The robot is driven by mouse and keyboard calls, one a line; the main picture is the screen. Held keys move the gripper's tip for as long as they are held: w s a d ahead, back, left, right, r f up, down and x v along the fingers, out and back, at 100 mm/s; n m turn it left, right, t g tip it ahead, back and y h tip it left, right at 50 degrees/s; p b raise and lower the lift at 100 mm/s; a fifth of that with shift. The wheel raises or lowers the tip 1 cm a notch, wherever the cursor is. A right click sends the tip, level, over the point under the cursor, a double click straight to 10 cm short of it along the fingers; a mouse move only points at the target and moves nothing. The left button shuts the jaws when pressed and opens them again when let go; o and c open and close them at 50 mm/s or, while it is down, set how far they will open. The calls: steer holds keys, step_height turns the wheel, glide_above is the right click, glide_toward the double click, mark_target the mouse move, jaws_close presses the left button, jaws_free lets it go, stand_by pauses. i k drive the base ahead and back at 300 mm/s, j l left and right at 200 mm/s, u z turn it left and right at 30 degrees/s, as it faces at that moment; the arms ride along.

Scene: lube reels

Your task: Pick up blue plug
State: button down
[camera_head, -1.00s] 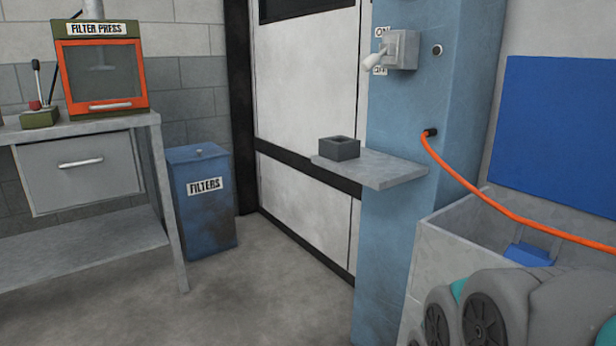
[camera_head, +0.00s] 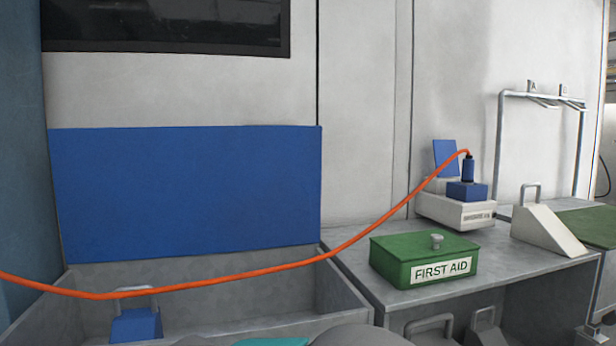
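The blue plug (camera_head: 468,168) stands upright in a blue block (camera_head: 467,191) on top of a white box (camera_head: 455,208), at the right of the head view. An orange cable (camera_head: 340,250) runs from the plug's top down to the left and out of the picture. My gripper is not in view. Grey and teal rounded parts at the bottom edge look like my own arm.
A green first aid box (camera_head: 424,259) sits on the grey bench (camera_head: 400,300) in front of the plug. A white wedge with a handle (camera_head: 545,226) stands to the right. A grey bin (camera_head: 330,291) holding a blue handled wedge (camera_head: 136,323) is at the lower left.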

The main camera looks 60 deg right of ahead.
mark_target(468, 163)
steer(key=z, duration=2.8)
